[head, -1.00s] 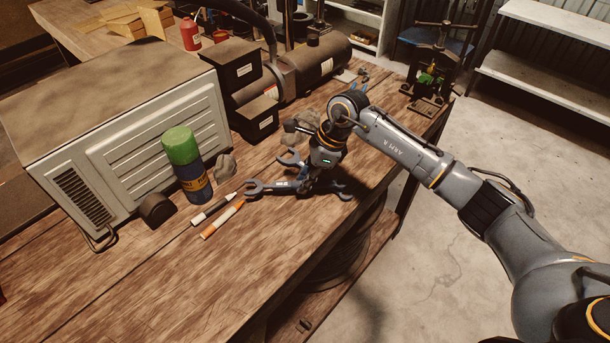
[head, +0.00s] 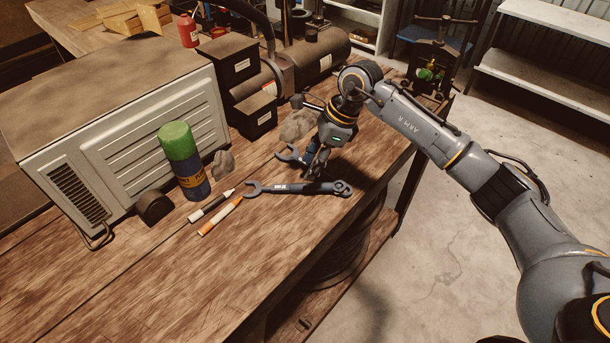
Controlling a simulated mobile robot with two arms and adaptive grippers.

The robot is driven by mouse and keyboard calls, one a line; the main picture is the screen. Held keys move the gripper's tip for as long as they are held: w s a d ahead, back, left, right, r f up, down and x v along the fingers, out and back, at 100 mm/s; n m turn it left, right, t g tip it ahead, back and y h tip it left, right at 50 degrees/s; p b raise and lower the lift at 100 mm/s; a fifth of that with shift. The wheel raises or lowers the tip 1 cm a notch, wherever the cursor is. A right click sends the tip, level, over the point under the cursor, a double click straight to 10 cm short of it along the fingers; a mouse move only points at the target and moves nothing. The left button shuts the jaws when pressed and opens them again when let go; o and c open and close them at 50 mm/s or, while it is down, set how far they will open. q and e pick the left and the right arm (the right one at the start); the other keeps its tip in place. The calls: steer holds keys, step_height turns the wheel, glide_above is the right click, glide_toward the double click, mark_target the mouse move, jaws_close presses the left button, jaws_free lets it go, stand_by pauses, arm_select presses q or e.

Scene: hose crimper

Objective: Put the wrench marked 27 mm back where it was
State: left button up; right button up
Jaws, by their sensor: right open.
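A dark combination wrench (head: 300,188) lies flat on the wooden bench near its front edge, open jaw to the left and ring end to the right. It has a pale marking on its shank, too small to read. A second dark wrench (head: 292,154) lies behind it, its open jaw showing and the rest partly hidden by my gripper. I cannot tell which wrench is marked 27 mm. My right gripper (head: 316,172) is open, pointing down just behind the front wrench, over the second wrench. Whether it touches either wrench is unclear. My left gripper is not in view.
Two markers (head: 220,215) lie left of the wrench on the bench (head: 240,270). A green-capped can (head: 185,162) stands behind them, before a grey ribbed box (head: 130,130). A crumpled rag (head: 297,125) and dark bins (head: 252,112) are behind my gripper. The bench front is clear.

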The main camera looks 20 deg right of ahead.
steer(key=b+v, duration=0.1)
steer(key=v, duration=0.6)
stand_by(0.3)
